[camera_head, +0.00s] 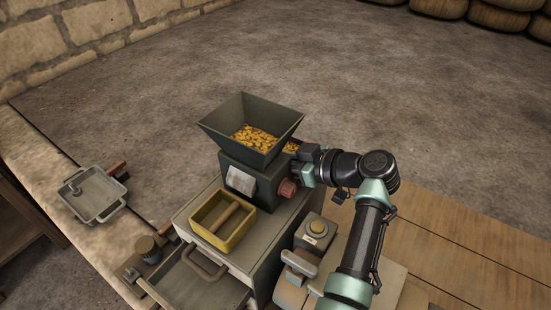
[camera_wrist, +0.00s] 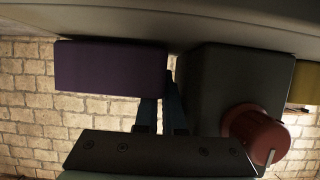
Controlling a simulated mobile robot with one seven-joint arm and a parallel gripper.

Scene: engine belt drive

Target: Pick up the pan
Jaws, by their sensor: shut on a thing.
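My gripper (camera_head: 304,162) is beside the right side of the hopper machine. In the wrist view, its two narrow fingers (camera_wrist: 161,112) reach the right end of a dark purple box-shaped pan (camera_wrist: 108,68), next to the machine body. The gripper is shut on the pan's end wall, though the exact contact is dark and partly hidden. In the head view only a small part of this pan (camera_head: 291,147), with yellow grains in it, shows behind the hopper.
The hopper (camera_head: 225,128) holds yellow grains. A red knob (camera_head: 287,188) sticks out of the machine near my wrist. A yellow box (camera_head: 240,233) stands on the cabinet, above an open drawer (camera_head: 205,283). A grey square tray (camera_head: 98,190) is at far left. The floor behind is clear.

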